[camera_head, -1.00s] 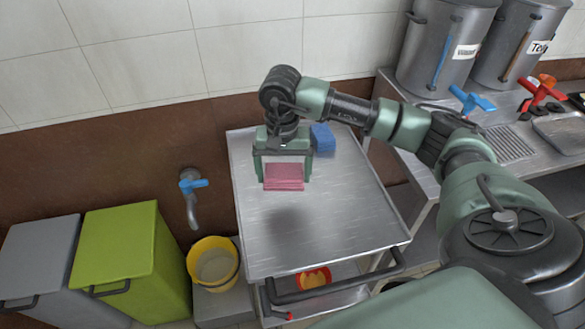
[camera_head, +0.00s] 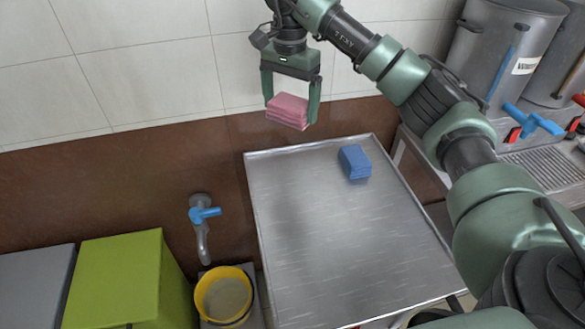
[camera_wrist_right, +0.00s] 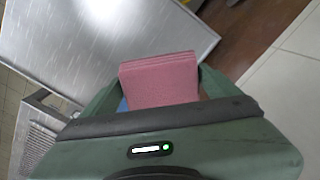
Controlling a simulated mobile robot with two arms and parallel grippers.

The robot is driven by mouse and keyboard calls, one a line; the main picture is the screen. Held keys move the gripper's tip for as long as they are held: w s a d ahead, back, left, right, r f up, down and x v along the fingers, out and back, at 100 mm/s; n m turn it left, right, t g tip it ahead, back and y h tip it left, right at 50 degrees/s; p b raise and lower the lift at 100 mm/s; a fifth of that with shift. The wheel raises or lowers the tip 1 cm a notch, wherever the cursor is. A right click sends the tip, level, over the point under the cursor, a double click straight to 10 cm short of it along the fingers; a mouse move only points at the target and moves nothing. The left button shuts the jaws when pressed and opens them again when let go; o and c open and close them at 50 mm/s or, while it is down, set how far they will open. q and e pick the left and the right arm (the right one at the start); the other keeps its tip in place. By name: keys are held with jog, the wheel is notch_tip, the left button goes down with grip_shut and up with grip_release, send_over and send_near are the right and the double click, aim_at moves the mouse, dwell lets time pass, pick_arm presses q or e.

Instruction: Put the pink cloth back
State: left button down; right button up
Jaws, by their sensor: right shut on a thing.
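The pink cloth (camera_head: 288,110) is a folded stack held between the fingers of my right gripper (camera_head: 290,108). In the head view it appears raised, in front of the wall above the far edge of the metal cart. In the right wrist view the pink cloth (camera_wrist_right: 160,78) sits between the two green fingers, with a bit of blue partly hidden beside it. A folded blue cloth (camera_head: 354,162) lies on the cart top (camera_head: 320,230) near its far right part. My left gripper is not in view.
Steel stockpots (camera_head: 508,45) with blue taps (camera_head: 533,120) stand on the counter at right. A wall tap (camera_head: 203,215) is left of the cart, above a yellow bucket (camera_head: 224,297). A green bin (camera_head: 115,282) stands at left. Most of the cart top is clear.

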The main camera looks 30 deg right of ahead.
jog(key=f+p, duration=0.1)
jog(key=f, duration=0.6)
jog(key=f+p, duration=0.1)
jog(key=f, duration=0.6)
jog(key=shift+s, duration=0.2)
jog(key=shift+f, duration=0.9)
notch_tip(320, 180, down, 3)
jog(key=shift+f+p, duration=0.1)
jog(key=shift+p, duration=0.45)
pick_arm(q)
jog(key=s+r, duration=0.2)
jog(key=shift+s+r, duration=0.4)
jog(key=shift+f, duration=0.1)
